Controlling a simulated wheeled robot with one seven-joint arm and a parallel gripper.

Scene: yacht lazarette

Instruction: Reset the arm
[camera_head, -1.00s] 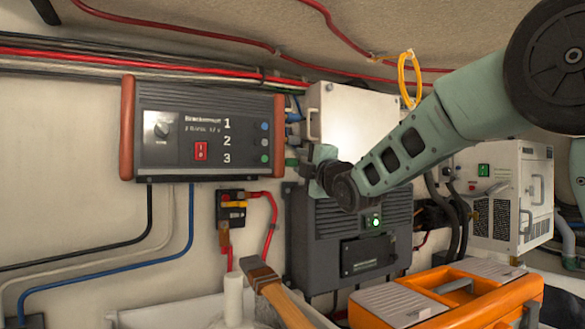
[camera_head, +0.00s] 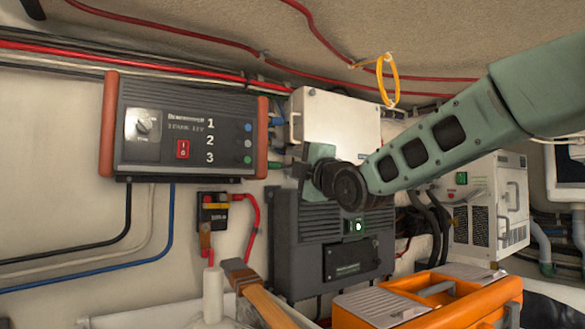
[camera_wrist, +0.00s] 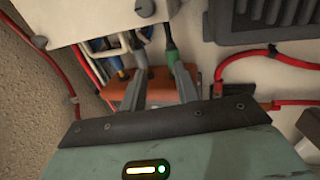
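My arm (camera_head: 450,140) reaches in from the right in the head view. My gripper (camera_head: 298,169) is beside the right side of the dark switch panel (camera_head: 188,165), in front of the wall. In the wrist view my gripper (camera_wrist: 159,68) shows two grey fingers spread apart with a gap between them. A green plug (camera_wrist: 171,55) is close to the tip of the right finger; I cannot tell whether they touch. The same green plug shows small at the panel's lower right in the head view (camera_head: 276,165). Nothing is clearly held.
A white box (camera_head: 340,112) and a dark unit with a green light (camera_head: 310,260) are close around the gripper. An orange toolbox (camera_head: 440,305) and a hammer (camera_head: 255,290) are below. A yellow loop (camera_head: 388,80) hangs above the arm. Cables (camera_wrist: 240,70) run nearby.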

